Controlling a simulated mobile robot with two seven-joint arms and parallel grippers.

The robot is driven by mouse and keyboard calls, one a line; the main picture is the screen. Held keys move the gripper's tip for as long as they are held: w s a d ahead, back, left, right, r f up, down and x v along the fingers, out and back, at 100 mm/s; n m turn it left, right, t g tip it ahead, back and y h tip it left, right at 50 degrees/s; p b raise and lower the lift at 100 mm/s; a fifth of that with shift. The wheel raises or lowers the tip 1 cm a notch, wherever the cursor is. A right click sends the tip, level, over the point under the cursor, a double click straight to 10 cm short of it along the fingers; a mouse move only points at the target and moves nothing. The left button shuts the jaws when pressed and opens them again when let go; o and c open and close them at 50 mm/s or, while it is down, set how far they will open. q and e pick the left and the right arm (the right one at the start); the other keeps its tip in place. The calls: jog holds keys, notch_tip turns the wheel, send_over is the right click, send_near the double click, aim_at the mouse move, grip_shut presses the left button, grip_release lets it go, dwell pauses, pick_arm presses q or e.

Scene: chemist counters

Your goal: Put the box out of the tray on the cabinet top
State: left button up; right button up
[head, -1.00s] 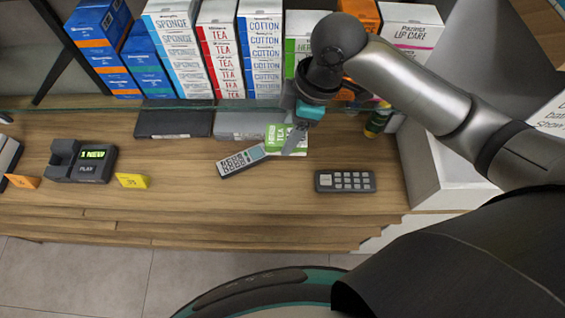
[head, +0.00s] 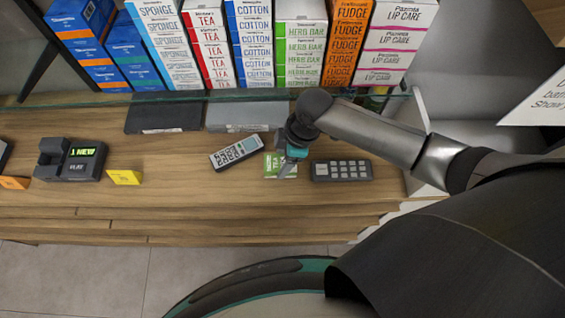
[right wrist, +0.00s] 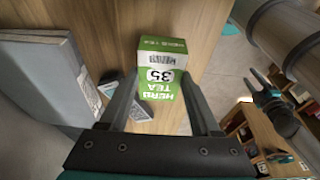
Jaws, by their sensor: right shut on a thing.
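My right gripper (head: 288,165) is shut on a small green-and-white herb tea box (head: 276,166). In the right wrist view the tea box (right wrist: 162,72) sits between the two fingers (right wrist: 162,88), its "HERB TEA 35" face toward the camera. The box is over the front part of the wooden counter top (head: 200,185), clear of the grey tray-like thing (head: 247,113) behind it. I cannot tell whether it touches the wood. The grey thing also shows at the left of the right wrist view (right wrist: 35,75). My left gripper is not in view.
A grey handset (head: 236,151) lies left of the box and a dark keypad (head: 341,170) right of it. A black slab (head: 165,117), a card terminal (head: 72,160) and a yellow tag (head: 124,177) stand farther left. Stacked product boxes (head: 250,45) line the back. The front wood strip is free.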

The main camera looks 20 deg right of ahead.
jog(key=shift+f, duration=1.2)
jog(key=o, duration=1.4)
jog(key=shift+f, duration=0.1)
jog(key=shift+d+r, duration=0.15)
jog(key=shift+r, duration=0.4)
jog(key=p+v, duration=0.1)
jog(key=v, duration=1)
jog(key=shift+s, duration=0.1)
